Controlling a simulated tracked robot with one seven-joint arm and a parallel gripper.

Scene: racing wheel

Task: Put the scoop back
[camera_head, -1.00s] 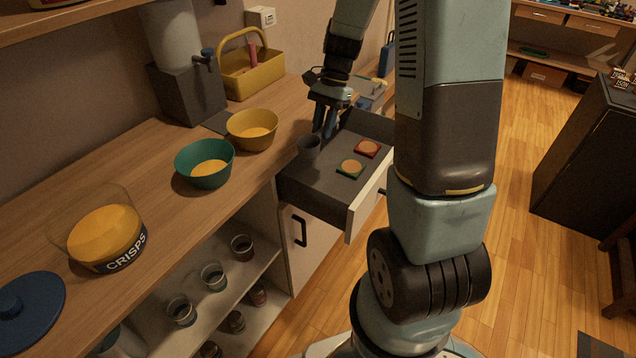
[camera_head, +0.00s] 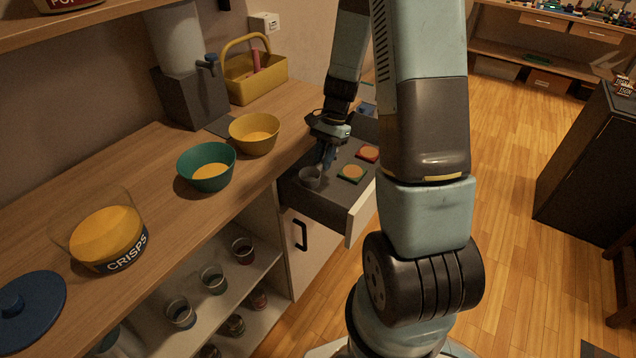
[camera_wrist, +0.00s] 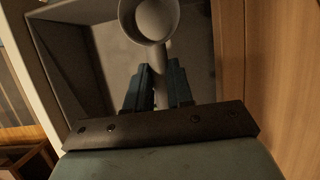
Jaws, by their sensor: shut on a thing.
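The grey scoop (camera_head: 309,178) has a round cup and shows at the left side of the open drawer (camera_head: 325,207). My gripper (camera_head: 327,163) is over the drawer, just behind and right of the cup. In the wrist view the scoop (camera_wrist: 154,18) is at the top, with its handle running down between the two fingers of my gripper (camera_wrist: 161,70). The fingers are shut on the handle. The cup is low, at or just above the drawer floor; whether it touches I cannot tell.

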